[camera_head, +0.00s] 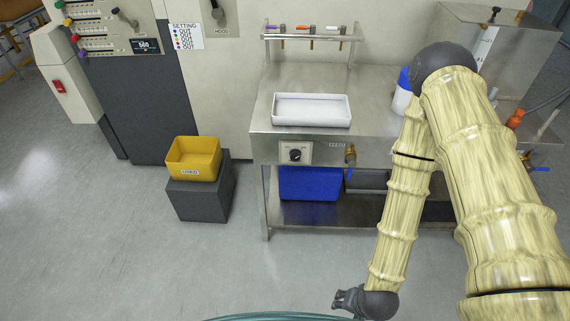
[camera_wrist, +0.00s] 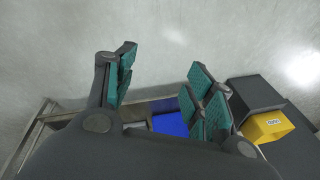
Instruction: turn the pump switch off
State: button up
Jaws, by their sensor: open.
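A black rotary knob (camera_head: 295,154) sits on a white plate at the front of the steel table. A red rocker switch (camera_head: 59,86) is on the pale cabinet at the far left. I cannot read which one is the pump switch. My gripper (camera_head: 346,299) hangs low in front of the table, well apart from both. In the wrist view my gripper (camera_wrist: 160,88) is open, with green finger pads spread and nothing between them. Neither switch shows in the wrist view.
A yellow bin (camera_head: 194,174) stands on a dark block (camera_head: 199,202). The floor in front is clear.

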jog(key=w+a+f+m+t+y+b, duration=0.15)
jog(key=w+a+m+t+b, duration=0.25)
jog(key=w+a+m, duration=0.5)
jog(key=m+t+h+b, duration=0.3)
jog(key=m+t+b, duration=0.9)
jog(key=m, duration=0.9)
send_near(295, 158)
jog(key=shift+g, duration=0.4)
jog(key=w, duration=0.3)
jog(key=w+b, duration=0.1)
jog(key=w, duration=0.2)
jog(key=w+r, duration=0.1)
jog(key=w, duration=0.2)
jog(key=shift+w+d+b, duration=0.1)
jog(key=shift+w+b, duration=0.15)
jog(key=shift+b, duration=0.1)
jog(key=shift+f, duration=0.1)
jog(key=c, duration=1)
